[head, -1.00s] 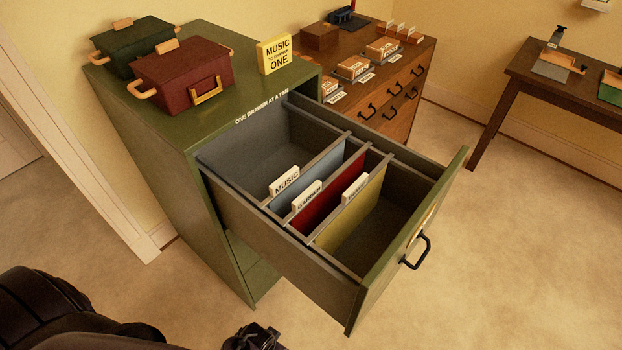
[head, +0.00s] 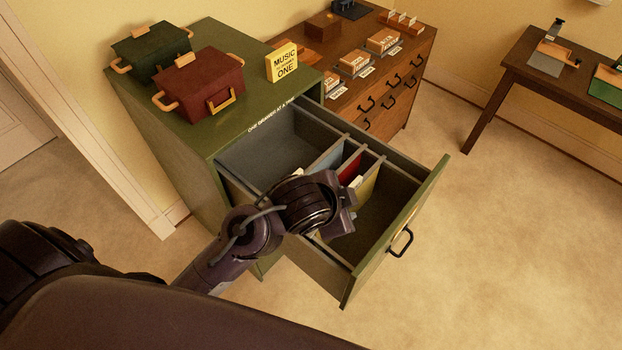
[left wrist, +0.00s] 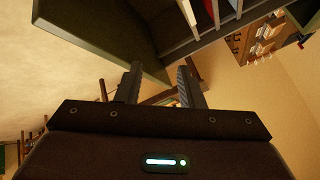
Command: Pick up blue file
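The blue file (head: 326,159) stands in the open drawer (head: 432,203) of the green cabinet. Only its upper far part shows; my left arm covers the rest and most of its tab. The red file (head: 354,168) and the yellow-green file (head: 368,188) stand beside it, partly hidden. My left gripper (head: 343,216) is over the drawer in the head view; its fingertips are hard to make out there. In the left wrist view its two fingers (left wrist: 160,82) are apart with nothing between them, and part of the drawer shows beyond. My right gripper is not in view.
A red box (head: 198,86), a dark green box (head: 150,50) and a yellow sign (head: 282,62) stand on the cabinet top (head: 240,110). A wooden chest (head: 405,85) stands behind the drawer. A dark table (head: 520,75) is at the right. The floor right of the drawer is clear.

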